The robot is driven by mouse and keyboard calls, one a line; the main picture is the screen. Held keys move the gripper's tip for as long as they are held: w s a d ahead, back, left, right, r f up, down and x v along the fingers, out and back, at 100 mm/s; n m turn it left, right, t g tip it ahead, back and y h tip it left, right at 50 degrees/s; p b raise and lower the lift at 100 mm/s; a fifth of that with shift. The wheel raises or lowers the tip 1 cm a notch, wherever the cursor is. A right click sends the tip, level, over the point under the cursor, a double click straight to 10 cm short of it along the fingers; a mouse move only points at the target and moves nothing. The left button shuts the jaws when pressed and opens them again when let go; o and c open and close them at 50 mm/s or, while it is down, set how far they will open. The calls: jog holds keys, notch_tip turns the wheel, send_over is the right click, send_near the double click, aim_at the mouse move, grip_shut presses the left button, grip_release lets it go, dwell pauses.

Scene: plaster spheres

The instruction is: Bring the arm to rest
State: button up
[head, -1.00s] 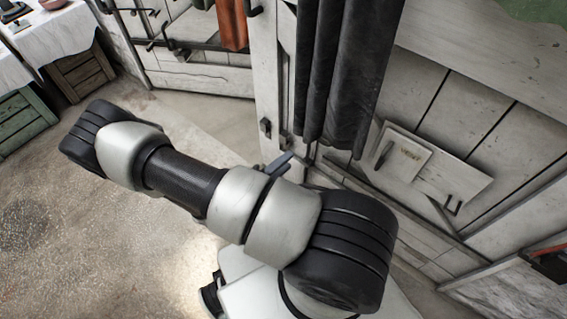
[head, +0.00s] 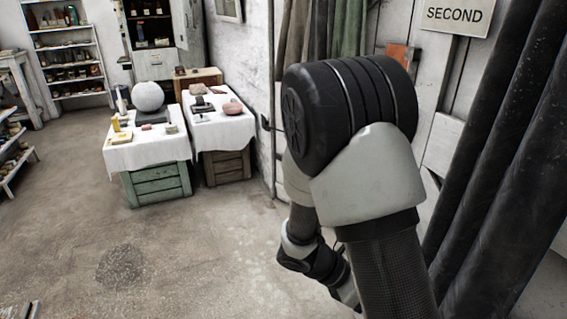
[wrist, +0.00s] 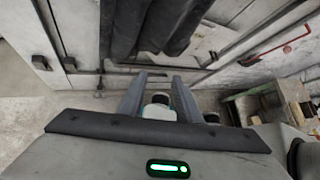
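My gripper (wrist: 157,80) shows in the wrist view with its two blue-grey fingers apart. Floor and a pale rounded shape show through the gap, and I see nothing clearly gripped. In the head view my arm rises large at the right of centre, bent, with its lower links hanging over the floor. The gripper itself cannot be made out there.
Dark hanging cloths (head: 497,150) and a "SECOND" sign (head: 455,15) are close on the right. White-covered crate tables (head: 150,150) stand back left, one bearing a grey sphere (head: 147,96). Shelves (head: 75,60) line the far wall. The floor (head: 90,240) at left is open.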

jog(key=s+a+r+m+t+y, duration=0.2)
jog(key=s+a+r+m+y, duration=0.1)
jog(key=r+m, duration=0.45)
jog(key=s+a+r+m+t+y, duration=0.2)
jog(key=a+r+m+t+y, duration=0.15)
jog(key=r+m, duration=0.4)
jog(key=s+a+r+m+t+y, duration=0.2)
jog(key=s+r+m+y, duration=0.15)
jog(key=r+m, duration=0.35)
notch_tip(320, 180, up, 21)
jog(key=w+n+p, duration=0.1)
jog(key=p, duration=1.9)
jog(key=shift+a+r, duration=0.15)
jog(key=shift+r, duration=0.05)
